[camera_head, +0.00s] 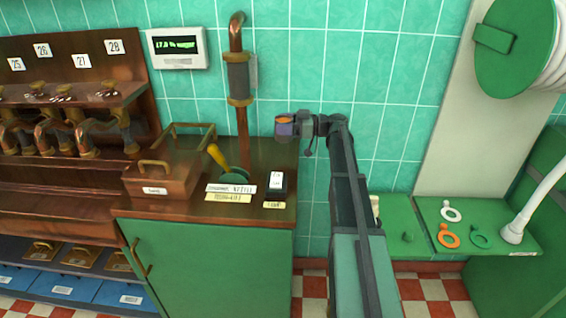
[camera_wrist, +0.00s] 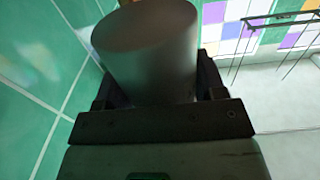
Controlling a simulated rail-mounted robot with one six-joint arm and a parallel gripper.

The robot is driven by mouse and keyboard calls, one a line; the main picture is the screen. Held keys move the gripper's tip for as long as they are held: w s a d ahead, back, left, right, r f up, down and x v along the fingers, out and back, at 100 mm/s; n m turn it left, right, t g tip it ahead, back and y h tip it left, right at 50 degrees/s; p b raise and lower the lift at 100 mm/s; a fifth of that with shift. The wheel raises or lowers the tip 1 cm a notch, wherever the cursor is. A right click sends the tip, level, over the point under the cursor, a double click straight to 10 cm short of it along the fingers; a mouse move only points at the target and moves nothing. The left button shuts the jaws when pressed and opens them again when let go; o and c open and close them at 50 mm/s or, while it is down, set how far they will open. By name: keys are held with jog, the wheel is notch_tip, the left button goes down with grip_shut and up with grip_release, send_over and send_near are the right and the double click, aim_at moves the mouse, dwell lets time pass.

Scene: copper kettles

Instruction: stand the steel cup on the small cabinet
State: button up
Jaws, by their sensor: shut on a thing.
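The steel cup (camera_wrist: 148,50) is a smooth grey cylinder filling the upper middle of the wrist view. My gripper (camera_wrist: 152,90) has a dark finger on either side of it and is shut on it.
On the cabinet top stand a copper box (camera_head: 160,175), a yellow-handled green tool (camera_head: 222,165), labels (camera_head: 230,190) and a small black-and-white device (camera_head: 276,183). A copper pipe (camera_head: 238,80) rises behind. A green bench (camera_head: 470,225) with rings (camera_head: 448,236) is at right.

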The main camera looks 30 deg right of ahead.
aim_at(283, 140)
notch_tip(283, 140, down, 7)
jog(key=b, duration=0.5)
jog(key=shift+r, duration=0.25)
jog(key=shift+f, duration=0.2)
jog(key=o, duration=1.1)
jog(key=shift+o, duration=0.2)
jog(key=shift+r, duration=0.1)
jog(key=shift+r+p, duration=0.3)
jog(key=shift+p, duration=0.15)
jog(key=v, duration=1.2)
jog(key=shift+f, duration=0.15)
